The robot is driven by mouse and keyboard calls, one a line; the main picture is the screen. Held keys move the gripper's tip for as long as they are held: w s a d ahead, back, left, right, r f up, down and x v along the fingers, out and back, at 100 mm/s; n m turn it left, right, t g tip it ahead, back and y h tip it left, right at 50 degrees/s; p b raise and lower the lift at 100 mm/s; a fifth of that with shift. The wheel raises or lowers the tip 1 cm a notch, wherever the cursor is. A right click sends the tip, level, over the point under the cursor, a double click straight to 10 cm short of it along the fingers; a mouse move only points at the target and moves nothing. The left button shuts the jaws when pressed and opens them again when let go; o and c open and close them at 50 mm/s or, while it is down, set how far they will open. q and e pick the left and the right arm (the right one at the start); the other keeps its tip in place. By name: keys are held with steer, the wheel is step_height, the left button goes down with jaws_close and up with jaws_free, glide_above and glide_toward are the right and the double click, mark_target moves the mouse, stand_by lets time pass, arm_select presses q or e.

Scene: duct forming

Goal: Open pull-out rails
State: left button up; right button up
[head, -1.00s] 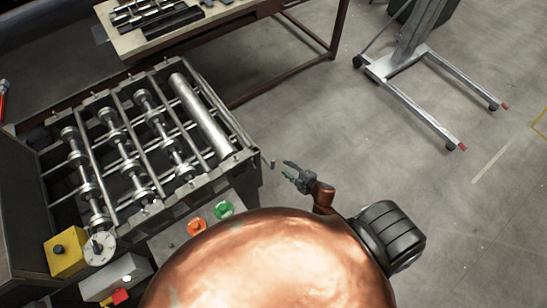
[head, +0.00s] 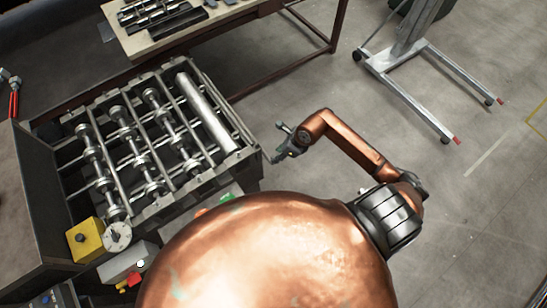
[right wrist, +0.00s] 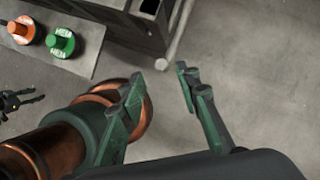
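The roller machine (head: 155,150) stands at the left in the head view, with several shafts and rollers in its frame. In the right wrist view a pale round bar (right wrist: 180,32), seemingly a pull-out rail, runs beside the machine's dark corner (right wrist: 143,25). Its end lies just ahead of my right gripper (right wrist: 160,82), which is open with nothing between its fingers. In the head view my right gripper (head: 281,142) is beside the machine's right corner and hides the bar's end. A dark pronged shape (right wrist: 18,102) at the wrist view's left edge may be my left gripper.
Orange (right wrist: 22,30) and green (right wrist: 60,43) buttons sit on a grey panel beside the machine. A workbench (head: 195,35) with metal parts stands behind it. A wheeled stand (head: 415,75) is at upper right. The floor between is clear.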

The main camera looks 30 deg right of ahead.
steer(key=x, duration=0.2)
steer(key=p+x, duration=0.1)
steer(key=x, duration=0.4)
steer(key=shift+d+f+p, duration=0.25)
steer(key=shift+f+p, duration=0.15)
steer(key=shift+f, duration=0.05)
steer(key=shift+c, duration=0.5)
jaws_close()
